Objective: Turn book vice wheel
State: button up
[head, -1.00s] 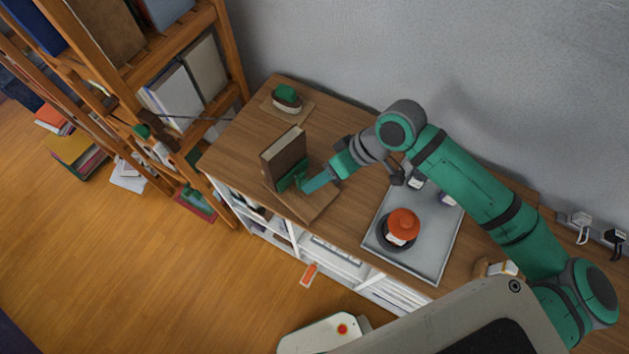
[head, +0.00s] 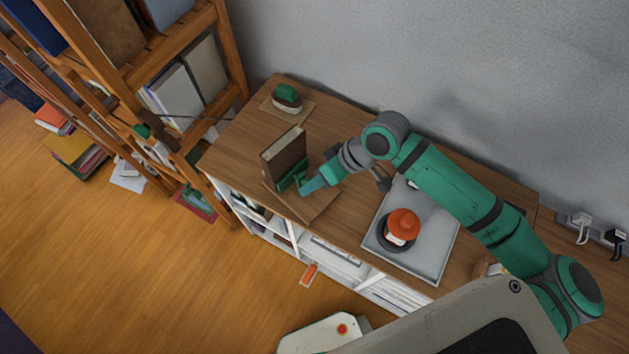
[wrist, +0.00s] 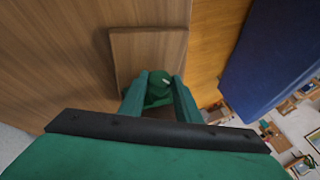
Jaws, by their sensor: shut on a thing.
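The book vice stands on a wooden base board (head: 316,206) near the desk's front left edge. It has a green jaw (head: 291,179) beside an upright brown book (head: 284,152). My gripper (head: 302,190) reaches in from the right, low against the vice. In the wrist view, a dark green round wheel (wrist: 159,84) lies between the tips of my two green fingers (wrist: 159,92), and my gripper is shut on it. The base board (wrist: 148,45) shows behind the wheel. The fingers and arm partly hide the wheel; in the head view I cannot make it out clearly.
A green-topped object (head: 287,97) sits on a small board at the desk's back left. A grey tray (head: 435,262) with an orange-topped jar (head: 403,225) lies right of the vice, below my arm. A wooden bookshelf (head: 225,45) stands left of the desk.

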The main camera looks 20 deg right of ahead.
jog(key=y, duration=0.1)
jog(key=g+y, duration=0.1)
jog(key=m+y, duration=0.1)
jog(key=y, duration=0.1)
jog(key=shift+w+d+f, duration=0.2)
jog(key=shift+d+f, duration=0.05)
jog(key=shift+d, duration=0.05)
jog(key=shift+d+f+m+g+y, duration=0.15)
jog(key=shift+m+g+y, duration=0.15)
jog(key=shift+y, duration=0.55)
jog(key=shift+d+f+m+g+y, duration=0.1)
jog(key=shift+m+g+y, duration=0.15)
jog(key=shift+y, duration=0.6)
jog(key=o, duration=1.1)
jog(key=v, duration=1)
jog(key=shift+w+d, duration=0.15)
jog(key=shift+d, duration=0.25)
